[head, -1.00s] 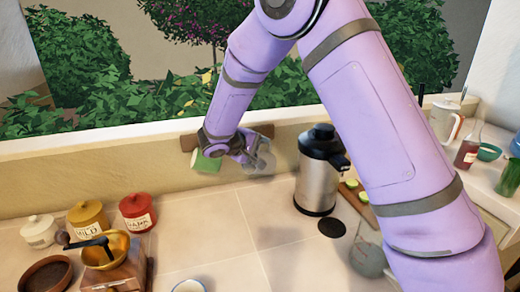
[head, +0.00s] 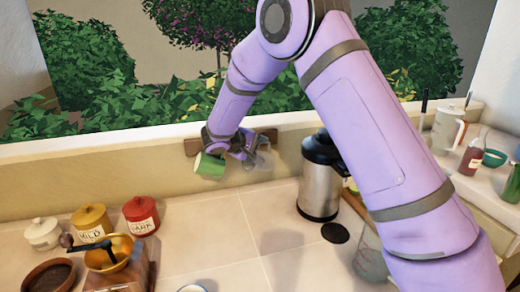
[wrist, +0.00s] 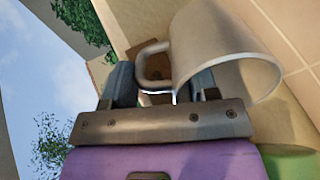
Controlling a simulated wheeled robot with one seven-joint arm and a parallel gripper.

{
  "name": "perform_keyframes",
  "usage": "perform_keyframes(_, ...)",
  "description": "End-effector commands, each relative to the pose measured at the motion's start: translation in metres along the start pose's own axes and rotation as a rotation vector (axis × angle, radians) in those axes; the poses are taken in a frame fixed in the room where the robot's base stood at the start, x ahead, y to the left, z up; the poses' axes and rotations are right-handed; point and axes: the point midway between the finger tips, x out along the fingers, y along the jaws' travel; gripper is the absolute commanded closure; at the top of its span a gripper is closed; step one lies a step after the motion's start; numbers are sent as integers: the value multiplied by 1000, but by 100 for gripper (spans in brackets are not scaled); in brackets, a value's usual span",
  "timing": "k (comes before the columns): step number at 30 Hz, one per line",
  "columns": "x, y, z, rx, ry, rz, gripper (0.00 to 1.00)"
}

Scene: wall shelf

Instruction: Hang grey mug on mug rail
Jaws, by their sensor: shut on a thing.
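The grey mug (wrist: 232,62) is held in my gripper (wrist: 160,88). Its looped handle (wrist: 150,68) lies between the two fingers, and its open mouth faces right in the wrist view. In the head view the mug is a pale grey shape (head: 258,160) beside my gripper (head: 247,148), close to the wall. The wooden mug rail (head: 193,147) is fixed low on that wall, and my wrist hides its middle. I cannot tell whether the mug touches the rail or one of its hooks.
A green mug (head: 209,166) is below the left part of the rail, just left of my gripper. A steel flask (head: 318,185) stands to the right on the counter. Canisters (head: 90,222) and a grinder (head: 110,255) stand at left. The tiled counter (head: 225,225) between is mostly clear.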

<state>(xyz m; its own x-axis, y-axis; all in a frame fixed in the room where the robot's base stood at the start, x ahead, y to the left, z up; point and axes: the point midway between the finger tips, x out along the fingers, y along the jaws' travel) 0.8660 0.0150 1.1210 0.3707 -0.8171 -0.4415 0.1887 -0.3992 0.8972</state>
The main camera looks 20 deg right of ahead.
Motion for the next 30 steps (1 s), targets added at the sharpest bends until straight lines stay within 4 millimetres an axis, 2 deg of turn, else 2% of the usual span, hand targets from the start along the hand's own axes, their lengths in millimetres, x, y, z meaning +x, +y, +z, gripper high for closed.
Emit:
perform_keyframes(18, 13, 2, -27, 0, 1, 1, 88)
perform_keyframes(30, 17, -2, -32, 0, 1, 0, 88)
